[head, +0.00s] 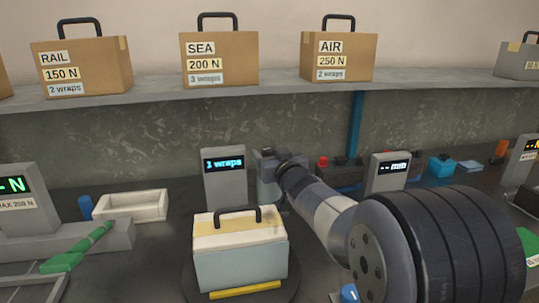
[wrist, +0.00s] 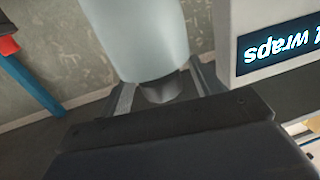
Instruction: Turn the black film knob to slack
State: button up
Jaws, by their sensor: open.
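The black film knob (wrist: 163,89) is a short dark cylinder at the end of the pale film roll (wrist: 140,35). In the wrist view it lies between the two fingers of my gripper (wrist: 163,92), which is open, with a visible gap on the left. Contact on the right is unclear. In the head view my gripper (head: 268,156) is at the top of the film roll (head: 267,190), right of the grey post with the "1 wraps" display (head: 224,163). The knob is hidden there, and I cannot read its setting.
A pale box with a black handle (head: 240,262) stands on a dark round turntable in front. A white tray (head: 135,206) and green-handled lever (head: 80,248) are at left. A second display post (head: 388,172) is right of my arm. Labelled cartons (head: 219,62) stand on the shelf.

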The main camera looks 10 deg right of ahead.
jog(key=shift+w, duration=0.4)
jog(key=shift+c, duration=0.2)
jog(key=c, duration=0.9)
jog(key=shift+c, duration=0.2)
